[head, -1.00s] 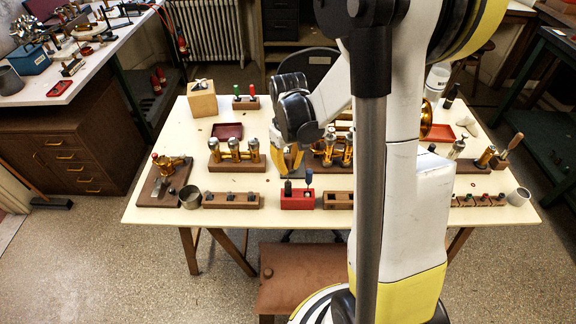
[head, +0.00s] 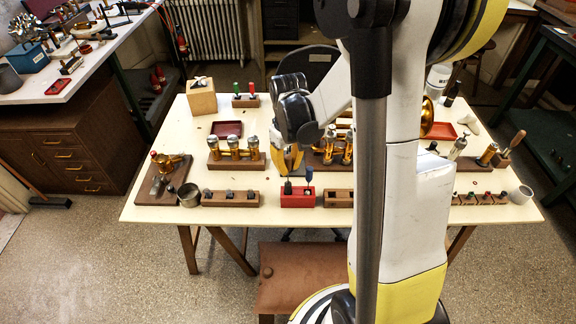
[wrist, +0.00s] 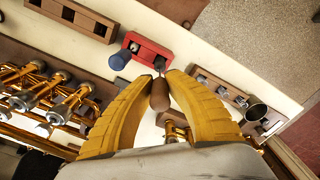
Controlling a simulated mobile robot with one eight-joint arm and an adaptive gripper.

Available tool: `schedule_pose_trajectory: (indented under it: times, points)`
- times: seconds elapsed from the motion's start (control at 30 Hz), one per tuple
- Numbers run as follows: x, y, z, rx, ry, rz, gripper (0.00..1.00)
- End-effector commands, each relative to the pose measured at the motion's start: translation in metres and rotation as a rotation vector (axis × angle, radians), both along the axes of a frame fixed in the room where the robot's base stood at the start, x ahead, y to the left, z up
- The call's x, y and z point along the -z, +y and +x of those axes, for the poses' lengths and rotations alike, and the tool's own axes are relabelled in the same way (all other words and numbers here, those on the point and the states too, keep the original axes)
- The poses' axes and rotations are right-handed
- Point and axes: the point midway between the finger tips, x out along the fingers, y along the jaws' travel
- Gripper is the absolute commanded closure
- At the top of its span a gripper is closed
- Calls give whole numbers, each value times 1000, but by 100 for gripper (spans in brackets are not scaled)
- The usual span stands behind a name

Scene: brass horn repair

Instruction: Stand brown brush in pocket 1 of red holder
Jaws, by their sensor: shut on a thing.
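My gripper (wrist: 159,82) has its yellow fingers closed around the brown brush (wrist: 160,96), gripping its wooden handle. The brush's dark narrow end points at the red holder (wrist: 149,49). In the head view the red holder (head: 297,200) stands near the table's front edge, and my gripper (head: 292,168) is just above and behind it. A dark end shows at the holder's left part under the fingers; I cannot tell how deep it sits. A blue-handled tool (wrist: 119,60) stands in the holder's other end, and it also shows in the head view (head: 309,175).
Wooden blocks with slots stand left (head: 231,198) and right (head: 339,198) of the holder. A valve assembly on a wooden base (head: 236,165) is behind to the left. A grey cup (head: 189,195) stands further left. My arm hides part of the table's right side.

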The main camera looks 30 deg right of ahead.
Motion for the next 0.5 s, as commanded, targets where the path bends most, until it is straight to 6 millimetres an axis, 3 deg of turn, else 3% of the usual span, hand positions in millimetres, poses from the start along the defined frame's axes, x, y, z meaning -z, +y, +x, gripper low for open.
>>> schedule_pose_trajectory:
  times: [0.5]
  points:
    - [17, 0, 0, 0, 0, 0, 100]
